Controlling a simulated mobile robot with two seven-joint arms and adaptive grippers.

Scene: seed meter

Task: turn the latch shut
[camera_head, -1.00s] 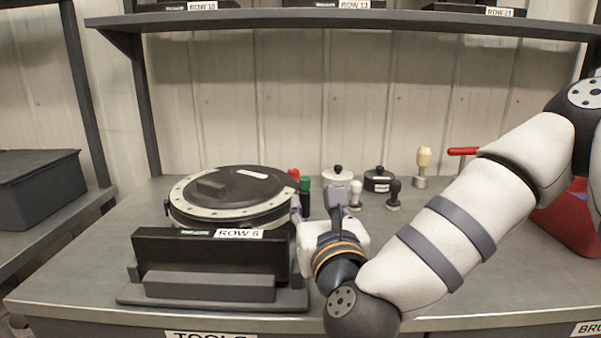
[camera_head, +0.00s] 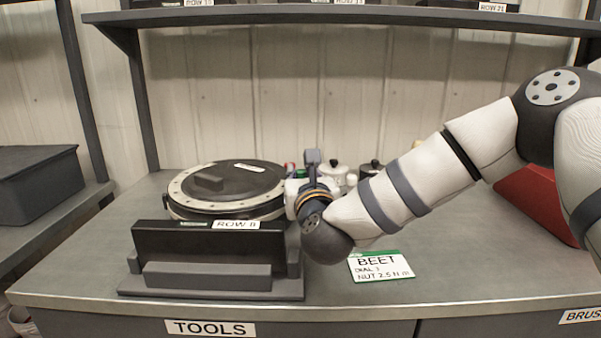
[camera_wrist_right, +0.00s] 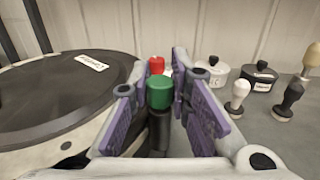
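The round seed meter (camera_head: 226,187) stands at the left of the bench, with a dark lid and a pale ring; part of it shows in the right wrist view (camera_wrist_right: 62,95). I cannot make out a latch for sure. A green-topped black handle (camera_wrist_right: 160,92) stands upright close to the meter's right side. My right gripper (camera_wrist_right: 161,80) is open, with its purple-padded fingers on either side of this handle; grip contact is not clear. In the head view the right gripper (camera_head: 305,172) is beside the meter's right edge, its fingers partly hidden. My left gripper is not in view.
A red-topped handle (camera_wrist_right: 156,65) stands just behind the green one. A white pot (camera_wrist_right: 205,73), a dark pot (camera_wrist_right: 262,78) and small knobbed tools (camera_wrist_right: 289,100) stand to the right. A dark ROW 8 block (camera_head: 210,243) stands before the meter. A BEET card (camera_head: 380,266) lies at the front.

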